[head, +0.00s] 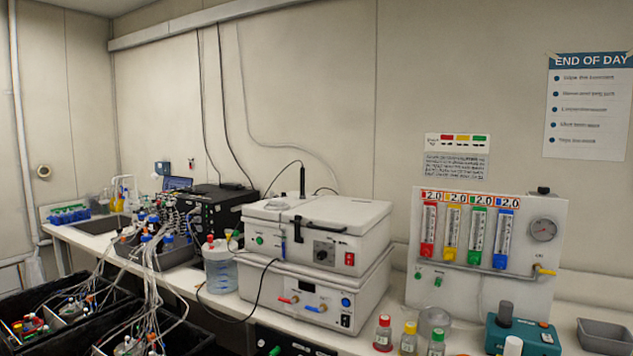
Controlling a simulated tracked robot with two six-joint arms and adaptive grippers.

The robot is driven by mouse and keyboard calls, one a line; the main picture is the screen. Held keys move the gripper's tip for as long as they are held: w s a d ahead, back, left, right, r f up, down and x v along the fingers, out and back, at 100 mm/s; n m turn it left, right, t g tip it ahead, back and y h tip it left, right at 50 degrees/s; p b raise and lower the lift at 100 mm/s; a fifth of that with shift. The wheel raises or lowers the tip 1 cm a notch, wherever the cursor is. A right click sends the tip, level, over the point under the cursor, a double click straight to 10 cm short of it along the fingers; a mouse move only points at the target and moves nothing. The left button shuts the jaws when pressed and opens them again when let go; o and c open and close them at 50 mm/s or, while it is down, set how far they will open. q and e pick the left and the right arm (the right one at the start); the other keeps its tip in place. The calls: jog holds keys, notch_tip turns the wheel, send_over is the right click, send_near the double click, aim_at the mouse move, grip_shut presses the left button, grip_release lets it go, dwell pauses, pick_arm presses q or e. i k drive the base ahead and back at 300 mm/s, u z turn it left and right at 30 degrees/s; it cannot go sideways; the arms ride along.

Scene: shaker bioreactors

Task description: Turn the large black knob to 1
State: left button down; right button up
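A large black knob (324,250) sits on a dark square plate on the front of the upper white lidded unit (283,245). Its pointer and scale marks are too small to read. A red switch (350,259) is to the right of the knob, and a green button (260,239) is to the left. Neither of my grippers shows in the head view, and nothing touches the knob.
A second white unit (355,300) is stacked below. A clear jar (220,268) stands left of the stack. Small capped bottles (383,335) stand at the right front. A gas panel (484,285) and teal device (525,337) are further right. Cables hang at the left.

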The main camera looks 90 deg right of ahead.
aim_at(543, 190)
jog(key=u, duration=0.8)
jog(key=i, duration=0.2)
jog(key=z, duration=2.45)
jog(key=i, duration=0.1)
jog(key=z, duration=2)
jog(key=i, duration=1)
jog(key=u, duration=0.4)
